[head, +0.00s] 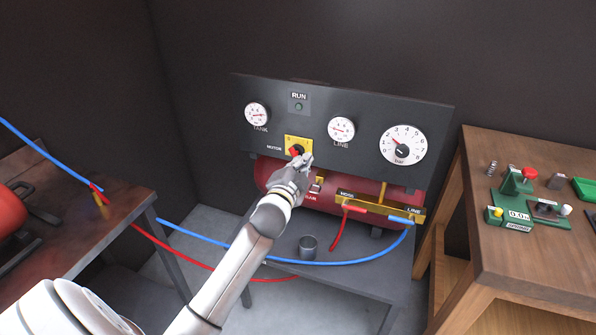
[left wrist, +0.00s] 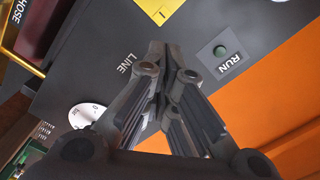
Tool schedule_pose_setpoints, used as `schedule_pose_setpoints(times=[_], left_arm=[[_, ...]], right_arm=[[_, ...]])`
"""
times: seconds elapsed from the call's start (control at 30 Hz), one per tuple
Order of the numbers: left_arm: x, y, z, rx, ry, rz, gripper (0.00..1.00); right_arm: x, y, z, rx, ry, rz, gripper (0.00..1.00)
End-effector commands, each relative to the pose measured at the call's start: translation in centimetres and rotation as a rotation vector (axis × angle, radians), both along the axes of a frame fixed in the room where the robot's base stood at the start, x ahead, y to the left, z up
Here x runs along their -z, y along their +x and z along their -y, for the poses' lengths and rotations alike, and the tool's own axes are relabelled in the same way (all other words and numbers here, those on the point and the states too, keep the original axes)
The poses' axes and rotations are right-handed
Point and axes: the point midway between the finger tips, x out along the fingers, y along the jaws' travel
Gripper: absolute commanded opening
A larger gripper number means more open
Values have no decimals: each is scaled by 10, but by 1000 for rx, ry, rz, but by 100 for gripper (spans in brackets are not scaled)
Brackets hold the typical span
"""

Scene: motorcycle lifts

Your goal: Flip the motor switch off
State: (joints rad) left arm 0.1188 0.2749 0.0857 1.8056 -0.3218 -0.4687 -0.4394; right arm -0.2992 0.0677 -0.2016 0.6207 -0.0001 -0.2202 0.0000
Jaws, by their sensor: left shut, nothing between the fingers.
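The motor switch (head: 296,150) is a red knob on a yellow plate, beside the label MOTOR on the dark panel (head: 365,110). My left gripper (head: 306,161) is shut and empty, just in front of the panel at the lower right of the switch; whether it touches the switch I cannot tell. In the left wrist view the shut fingers (left wrist: 168,50) point at the panel, and part of the yellow plate (left wrist: 160,8) shows at the top edge; the knob is out of that picture. The RUN lamp (head: 298,106) looks dark green. My right gripper is not in view.
Below are a red tank (head: 340,205), a yellow manifold (head: 375,208), a blue hose (head: 330,262) and a cup (head: 308,246).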

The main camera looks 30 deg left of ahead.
Motion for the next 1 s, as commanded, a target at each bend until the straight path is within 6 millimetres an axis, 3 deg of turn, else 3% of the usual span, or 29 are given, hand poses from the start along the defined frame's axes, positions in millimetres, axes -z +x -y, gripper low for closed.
schedule_pose_setpoints(times=[0.1, 0.3, 0.9, 1.0], left_arm=[[1, -15, 4, 1, 0, -1, 0], [-1, -28, 8, -1, -1, 0, 0], [-1, -30, 9, 0, 0, 0, 0], [10, -29, 9, 2, -11, -18, 0]], right_arm=[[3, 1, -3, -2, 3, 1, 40], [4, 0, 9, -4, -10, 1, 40], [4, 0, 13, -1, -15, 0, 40], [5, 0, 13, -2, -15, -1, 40]])
